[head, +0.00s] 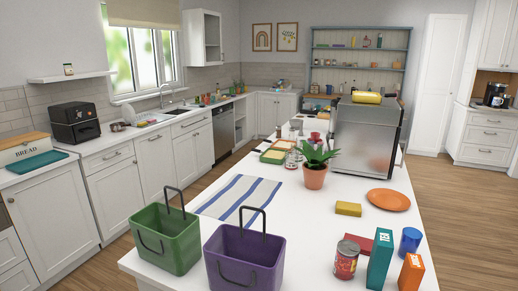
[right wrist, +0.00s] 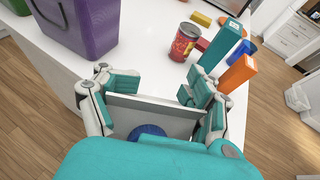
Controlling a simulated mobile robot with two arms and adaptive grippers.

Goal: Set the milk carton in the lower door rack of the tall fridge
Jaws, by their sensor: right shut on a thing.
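In the right wrist view my right gripper (right wrist: 155,98) is shut on a pale grey-white thing with a round blue part, which looks like the milk carton (right wrist: 165,122). It is between the fingers, beside the white island's edge and over the wooden floor; much of it is hidden by my gripper. My left gripper is in neither view. No fridge door rack shows. A tall white cupboard-like unit (head: 437,85) stands shut at the back right in the head view; I cannot tell whether it is the fridge.
The island (head: 300,225) bears a green basket (head: 165,240), a purple basket (head: 243,262), a red can (head: 346,260), a teal box (head: 380,258), an orange box (head: 411,273), a potted plant (head: 314,175) and a steel appliance (head: 365,140). Open floor (head: 460,215) lies to the right.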

